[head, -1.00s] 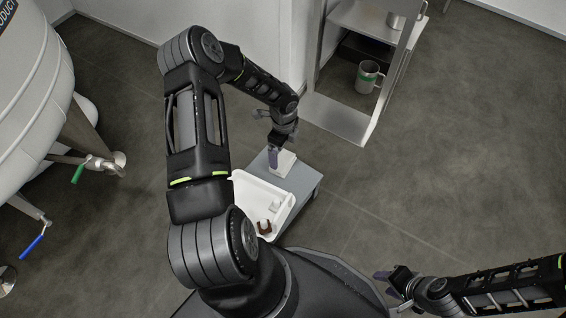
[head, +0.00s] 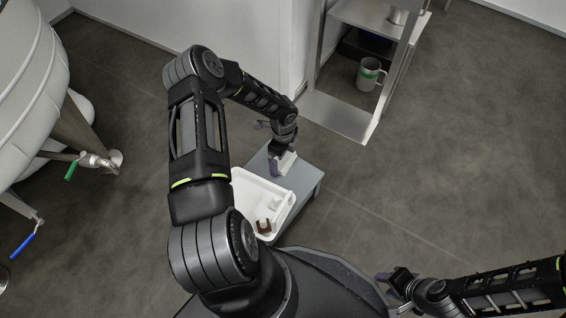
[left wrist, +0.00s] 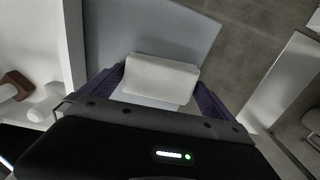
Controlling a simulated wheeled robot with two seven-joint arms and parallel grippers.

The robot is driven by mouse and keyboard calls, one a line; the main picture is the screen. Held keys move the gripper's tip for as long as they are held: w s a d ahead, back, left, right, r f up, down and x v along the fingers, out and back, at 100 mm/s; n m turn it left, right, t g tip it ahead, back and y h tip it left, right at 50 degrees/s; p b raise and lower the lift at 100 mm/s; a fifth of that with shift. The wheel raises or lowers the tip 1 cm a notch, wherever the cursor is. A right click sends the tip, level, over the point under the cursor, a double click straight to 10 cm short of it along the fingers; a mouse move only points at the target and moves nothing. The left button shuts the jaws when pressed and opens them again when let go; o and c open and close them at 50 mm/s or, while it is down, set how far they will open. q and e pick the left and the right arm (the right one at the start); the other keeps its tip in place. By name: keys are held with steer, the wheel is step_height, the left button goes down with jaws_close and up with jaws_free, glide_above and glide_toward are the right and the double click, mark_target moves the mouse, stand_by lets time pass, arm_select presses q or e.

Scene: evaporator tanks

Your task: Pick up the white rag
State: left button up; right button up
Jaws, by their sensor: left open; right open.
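The white rag (head: 287,162) looks like a small folded block at the far end of a low grey table (head: 308,177). In the left wrist view the rag (left wrist: 160,77) lies between the two dark purple fingers of my left gripper (left wrist: 156,90), with a paler patch below it. My left gripper (head: 279,163) is open and low at the rag in the head view; its near finger partly hides the rag. I cannot tell whether the fingers touch it. My right gripper (head: 388,284) is open and empty at the lower right, far from the table.
A white tray (head: 240,189) stands on the table nearer me, holding a brown-and-white item (head: 264,226) and small white pieces. A large tank (head: 30,80) is at left. Floor on the right is clear.

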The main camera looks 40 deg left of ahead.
arm_select(q)
steer(key=shift+c, duration=0.4)
steer(key=c, duration=1)
steer(key=shift+c, duration=0.2)
step_height(320, 180, up, 10)
steer(key=p, duration=0.4)
stand_by(0.3)
